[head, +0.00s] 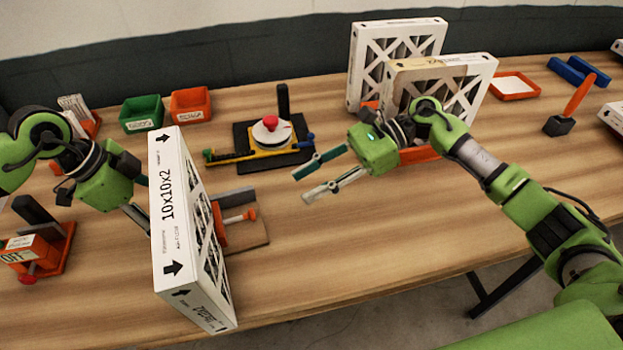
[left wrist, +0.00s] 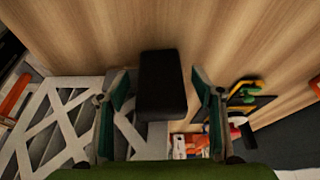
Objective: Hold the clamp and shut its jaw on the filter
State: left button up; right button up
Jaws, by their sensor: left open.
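A white filter (head: 188,232) marked 10x10x2 stands upright on the table at the left of the head view. Its lattice also shows in the left wrist view (left wrist: 62,130). A clamp (head: 240,217) with an orange handle and flat base lies just right of the filter, partly hidden by it. My left gripper (head: 140,205) is at the filter's left, its tips partly hidden. In the left wrist view its fingers (left wrist: 162,112) are apart, with a dark block (left wrist: 162,80) between them in the picture; contact cannot be told. My right gripper (head: 307,182) is open and empty above the table.
A device with a red knob (head: 270,124) stands behind. Green (head: 142,114) and orange (head: 191,105) bins are at the back. Two more filters (head: 397,45) stand at the back middle. An orange labelled unit (head: 32,250) is at far left. The front middle-right tabletop is clear.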

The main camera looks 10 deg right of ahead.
pick_arm(q)
jog(key=v, duration=1.2)
